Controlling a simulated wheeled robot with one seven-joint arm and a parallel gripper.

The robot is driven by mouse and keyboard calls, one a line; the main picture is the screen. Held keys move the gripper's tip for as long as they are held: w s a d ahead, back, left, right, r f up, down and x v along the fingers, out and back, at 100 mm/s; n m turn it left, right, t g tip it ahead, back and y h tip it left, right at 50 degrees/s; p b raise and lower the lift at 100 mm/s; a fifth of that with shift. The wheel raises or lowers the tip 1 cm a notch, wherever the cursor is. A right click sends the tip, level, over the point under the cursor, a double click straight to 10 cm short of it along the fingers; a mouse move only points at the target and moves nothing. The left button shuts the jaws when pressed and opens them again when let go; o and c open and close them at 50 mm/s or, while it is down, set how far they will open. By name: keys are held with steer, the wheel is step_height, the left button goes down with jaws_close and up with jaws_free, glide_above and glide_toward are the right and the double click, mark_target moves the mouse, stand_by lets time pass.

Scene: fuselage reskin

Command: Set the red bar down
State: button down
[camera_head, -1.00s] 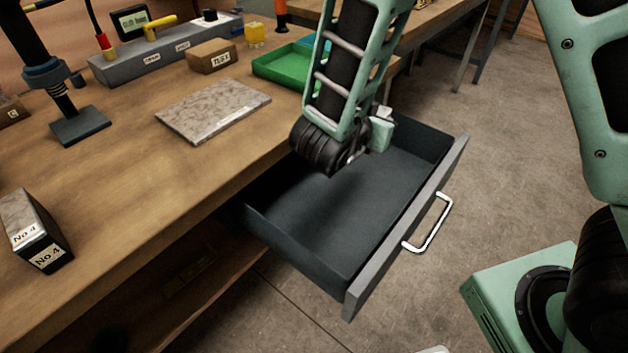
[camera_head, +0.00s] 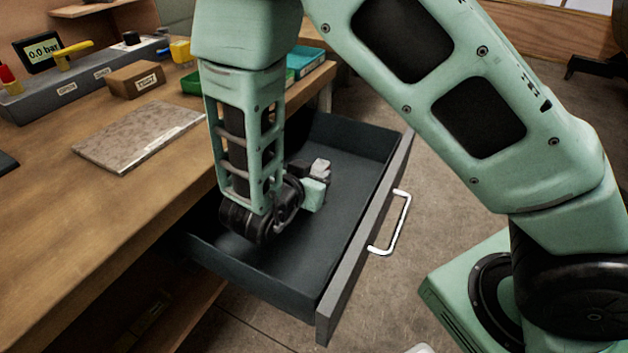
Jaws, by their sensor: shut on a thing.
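My gripper (camera_head: 320,168) reaches down into the open grey drawer (camera_head: 372,235), close over its floor and right of the middle of the workbench's front edge. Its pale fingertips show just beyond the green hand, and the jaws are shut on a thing. No red colour shows at the jaws: the red bar is hidden from this view by the gripper and wrist. I cannot tell whether the bar touches the drawer floor. The visible drawer floor around my gripper is bare.
The wooden workbench (camera_head: 130,215) holds a speckled plate (camera_head: 140,135), a small cardboard box (camera_head: 135,79) and a grey gauge unit (camera_head: 75,85). Green and teal trays (camera_head: 304,62) stand behind my arm. The drawer's white handle (camera_head: 395,225) faces the open floor.

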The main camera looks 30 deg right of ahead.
steer(key=shift+f, duration=0.55)
steer(key=shift+f, duration=0.1)
steer(key=c, duration=1.1)
jaws_free()
steer(key=shift+f, duration=0.1)
steer(key=shift+r, duration=0.25)
steer(key=p+v, duration=0.1)
steer(key=v, duration=0.6)
steer(key=shift+s+a, duration=0.15)
steer(key=shift+a, duration=0.1)
steer(key=shift+r, duration=0.15)
